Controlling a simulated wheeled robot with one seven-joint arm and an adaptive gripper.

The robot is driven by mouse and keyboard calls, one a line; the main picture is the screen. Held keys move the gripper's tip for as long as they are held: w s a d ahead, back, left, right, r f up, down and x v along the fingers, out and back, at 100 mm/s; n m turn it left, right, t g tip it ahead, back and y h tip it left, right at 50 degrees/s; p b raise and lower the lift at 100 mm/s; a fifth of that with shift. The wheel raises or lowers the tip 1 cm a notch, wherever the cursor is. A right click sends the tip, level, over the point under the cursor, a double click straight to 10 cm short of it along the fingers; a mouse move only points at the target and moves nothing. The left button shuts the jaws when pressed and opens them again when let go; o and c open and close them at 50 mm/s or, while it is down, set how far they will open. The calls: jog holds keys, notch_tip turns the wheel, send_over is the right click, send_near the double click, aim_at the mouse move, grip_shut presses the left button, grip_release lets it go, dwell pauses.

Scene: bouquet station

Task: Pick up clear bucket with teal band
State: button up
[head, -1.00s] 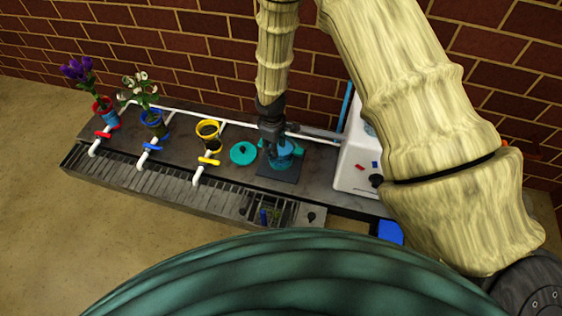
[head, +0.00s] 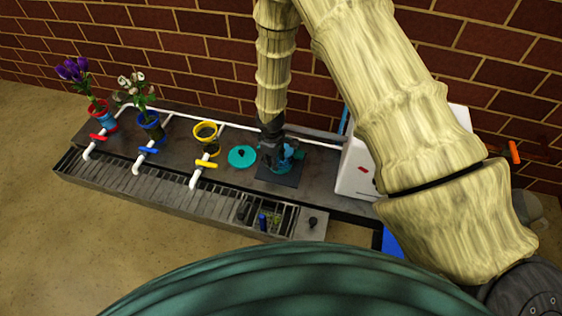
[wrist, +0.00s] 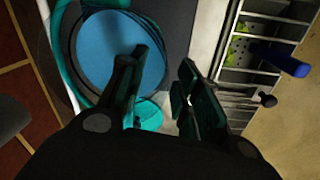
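The clear bucket with the teal band (head: 285,165) stands on a dark square mat (head: 266,177) on the bench, partly hidden by my gripper in the head view. The wrist view shows it from above as a blue disc inside a teal ring (wrist: 115,45). My gripper (head: 278,152) is down at the bucket. In the wrist view my gripper (wrist: 160,85) has its two dark fingers apart, with a gap between them. The left finger overlaps the blue disc and the right finger lies outside the ring. Whether either finger touches the wall is unclear.
A teal lid (head: 242,157) lies left of the mat. A yellow-rimmed bucket (head: 206,134) and two flower-filled buckets, blue (head: 149,124) and red (head: 101,114), stand further left behind white pipes. A white box (head: 357,172) is close on the right. A slotted drain (head: 150,190) runs along the front.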

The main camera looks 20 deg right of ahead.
notch_tip(320, 180, down, 3)
jog(key=shift+r+b, duration=0.15)
jog(key=shift+b, duration=0.35)
grip_shut()
jog(key=shift+w+r, duration=0.1)
jog(key=shift+r, duration=0.1)
